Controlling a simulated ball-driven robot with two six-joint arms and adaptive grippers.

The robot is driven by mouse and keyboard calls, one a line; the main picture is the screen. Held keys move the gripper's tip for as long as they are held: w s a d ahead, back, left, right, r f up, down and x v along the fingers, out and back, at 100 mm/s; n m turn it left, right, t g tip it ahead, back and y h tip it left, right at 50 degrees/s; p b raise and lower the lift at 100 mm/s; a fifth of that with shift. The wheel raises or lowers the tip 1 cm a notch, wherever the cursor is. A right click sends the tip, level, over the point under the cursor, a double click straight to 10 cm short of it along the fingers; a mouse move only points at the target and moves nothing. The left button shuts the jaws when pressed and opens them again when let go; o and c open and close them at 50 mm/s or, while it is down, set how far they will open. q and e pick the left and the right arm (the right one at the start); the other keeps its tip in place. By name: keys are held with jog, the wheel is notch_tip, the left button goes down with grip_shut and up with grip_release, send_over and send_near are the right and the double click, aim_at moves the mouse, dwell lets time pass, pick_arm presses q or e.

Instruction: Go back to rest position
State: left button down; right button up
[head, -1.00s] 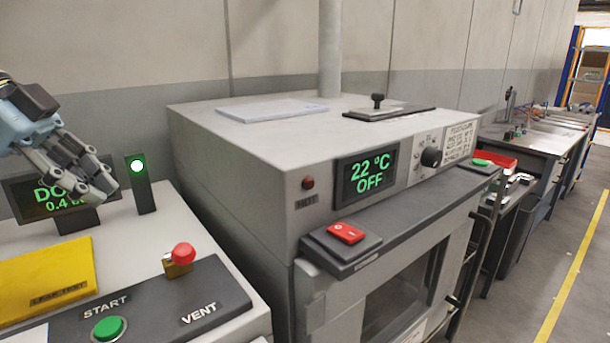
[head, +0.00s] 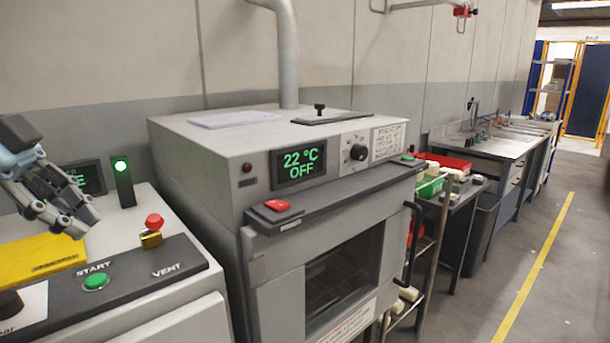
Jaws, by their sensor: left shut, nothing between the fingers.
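My left gripper (head: 72,218) shows at the left edge of the head view. Its fingers are together with nothing between them. It is in front of the small dark display and above the yellow plate (head: 35,258) on the leak-test machine (head: 190,285), and hides part of both. I cannot tell how far above the plate it is. My right gripper is out of view.
A cart with red and green bins (head: 431,187) and benches follow. The aisle floor at right is clear.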

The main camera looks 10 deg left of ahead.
pick_arm(q)
jog(key=s+d+f+n+y, duration=0.1)
jog(key=s+d+f+n, duration=0.15)
jog(key=f, duration=0.55)
jog(key=s+d+f+n+y, duration=0.2)
jog(key=s+d+f, duration=0.1)
jog(key=f, duration=0.4)
jog(key=s+f+n+t+y, duration=0.1)
jog(key=s+f+n+y, duration=0.45)
jog(key=s+n, duration=0.4)
jog(key=s+a+f+g+b, duration=0.2)
jog(key=f+b, duration=0.9)
jog(key=f, duration=2.7)
jog(key=s+a+f+b, duration=0.1)
jog(key=s+f+b, duration=0.6)
jog(key=s+f, duration=1.2)
notch_tip(320, 180, down, 2)
jog(key=shift+a+f+h, duration=0.2)
jog(key=shift+h, duration=0.25)
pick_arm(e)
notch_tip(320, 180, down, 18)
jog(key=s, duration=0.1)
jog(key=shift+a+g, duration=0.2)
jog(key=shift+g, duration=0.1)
